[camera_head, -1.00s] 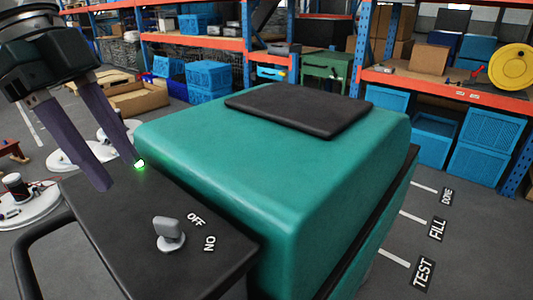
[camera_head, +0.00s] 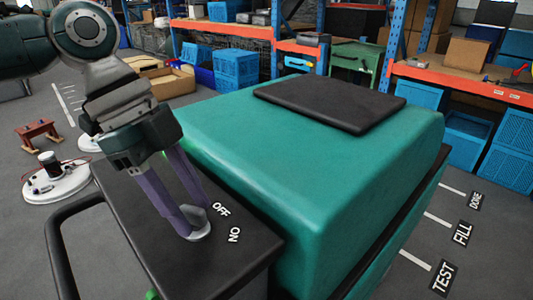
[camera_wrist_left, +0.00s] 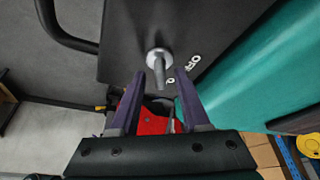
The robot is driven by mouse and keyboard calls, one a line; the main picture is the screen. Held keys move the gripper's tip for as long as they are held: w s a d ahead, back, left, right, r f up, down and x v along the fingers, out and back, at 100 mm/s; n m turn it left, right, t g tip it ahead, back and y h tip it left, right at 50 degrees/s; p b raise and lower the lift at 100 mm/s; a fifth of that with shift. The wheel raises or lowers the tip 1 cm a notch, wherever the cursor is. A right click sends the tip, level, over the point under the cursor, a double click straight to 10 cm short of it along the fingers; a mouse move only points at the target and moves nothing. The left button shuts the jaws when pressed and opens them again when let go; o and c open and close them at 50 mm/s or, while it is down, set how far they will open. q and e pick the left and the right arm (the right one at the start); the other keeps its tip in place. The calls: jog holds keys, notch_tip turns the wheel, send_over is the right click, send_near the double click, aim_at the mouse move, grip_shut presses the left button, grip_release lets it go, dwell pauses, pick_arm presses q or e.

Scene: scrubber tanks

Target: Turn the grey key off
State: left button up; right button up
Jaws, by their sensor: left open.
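The grey key (camera_head: 201,236) sits on the black panel (camera_head: 135,215) of the green scrubber tank. In the head view the fingers hide most of it, and only its rounded base shows. My left gripper (camera_head: 196,218) is over the key with its fingers down. In the left wrist view the key (camera_wrist_left: 158,58) shows between the spread purple fingers of the left gripper (camera_wrist_left: 160,80), with a gap on each side. The white OFF label (camera_head: 220,208) and ON label (camera_head: 234,235) are right of the key. The right gripper is out of view.
The green tank body (camera_head: 300,150) with a black pad (camera_head: 330,103) rises right of the panel. A black handle rail (camera_head: 62,235) curves along the left. Shelves with blue crates (camera_head: 236,68) stand behind. A white round base (camera_head: 55,182) is on the floor.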

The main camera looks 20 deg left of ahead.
pick_arm(q)
jog(key=shift+c, duration=0.2)
grip_shut()
dwell(0.4)
jog(key=shift+r+n+p, duration=0.15)
jog(key=shift+n+p, duration=0.15)
jog(key=shift+p, duration=0.25)
jog(key=n+t+p, duration=0.1)
jog(key=n+p, duration=0.1)
jog(key=p, duration=0.1)
jog(key=n+t+y+p, duration=0.1)
jog(key=n+p, duration=0.2)
jog(key=p, duration=0.1)
jog(key=n+t+p, duration=0.1)
jog(key=n+p, duration=0.2)
jog(key=shift+s+d+r+p, duration=0.2)
jog(key=shift+p, duration=0.15)
jog(key=n+y+p, duration=0.1)
jog(key=n+p, duration=0.2)
jog(key=shift+f+t, duration=0.15)
jog(key=shift+t, duration=0.15)
jog(key=shift+f+n+y, duration=0.1)
jog(key=shift+n+y, duration=0.2)
